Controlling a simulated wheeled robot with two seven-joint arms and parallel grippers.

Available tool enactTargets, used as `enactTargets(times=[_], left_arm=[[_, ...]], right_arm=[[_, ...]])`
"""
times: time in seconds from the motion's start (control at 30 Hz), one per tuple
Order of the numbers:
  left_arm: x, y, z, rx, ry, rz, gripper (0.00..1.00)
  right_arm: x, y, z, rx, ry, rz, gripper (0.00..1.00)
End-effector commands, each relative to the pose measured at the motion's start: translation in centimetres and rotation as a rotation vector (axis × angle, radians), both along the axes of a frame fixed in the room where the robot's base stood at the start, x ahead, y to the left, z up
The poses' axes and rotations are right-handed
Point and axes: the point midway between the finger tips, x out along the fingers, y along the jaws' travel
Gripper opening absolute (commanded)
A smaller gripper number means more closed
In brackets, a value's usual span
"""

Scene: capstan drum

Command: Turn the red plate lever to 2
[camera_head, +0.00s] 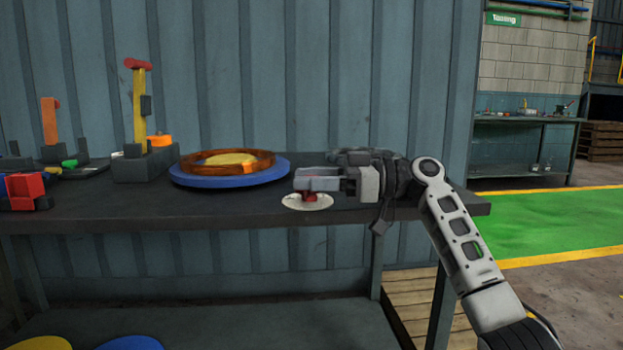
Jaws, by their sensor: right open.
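A flat white plate (296,203) lies near the front edge of the dark table. A small red part (310,196), which looks like the red plate lever, stands on it, mostly hidden under my right gripper. No number marks can be read on the plate. My right gripper (303,179) comes in from the right, held level just above the plate with its fingers pointing left. It is open; whether it touches the red part cannot be told. My left gripper is not in view.
A blue disc (190,180) with a wooden ring (262,167) sits left of my gripper. Further left stand a grey block with a tall yellow lever (139,105), an orange lever (50,120) and a red block (25,187). The table's front right is bare.

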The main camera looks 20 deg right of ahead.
Motion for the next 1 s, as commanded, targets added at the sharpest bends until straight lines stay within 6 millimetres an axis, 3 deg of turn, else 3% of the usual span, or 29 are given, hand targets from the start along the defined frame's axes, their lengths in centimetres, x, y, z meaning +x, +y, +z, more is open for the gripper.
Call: enactTargets(times=[0.23, 0.7, 1.0], left_arm=[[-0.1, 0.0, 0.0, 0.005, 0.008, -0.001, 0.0], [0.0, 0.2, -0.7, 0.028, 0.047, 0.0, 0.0], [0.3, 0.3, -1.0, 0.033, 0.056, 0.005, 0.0]], right_arm=[[-1.1, -2.3, 0.0, 0.0, 0.001, -0.002, 0.45], [-5.6, -12.1, 0.0, 0.001, 0.002, -0.003, 0.45], [-6.8, -14.4, 0.0, -0.001, 0.0, 0.0, 0.45]])
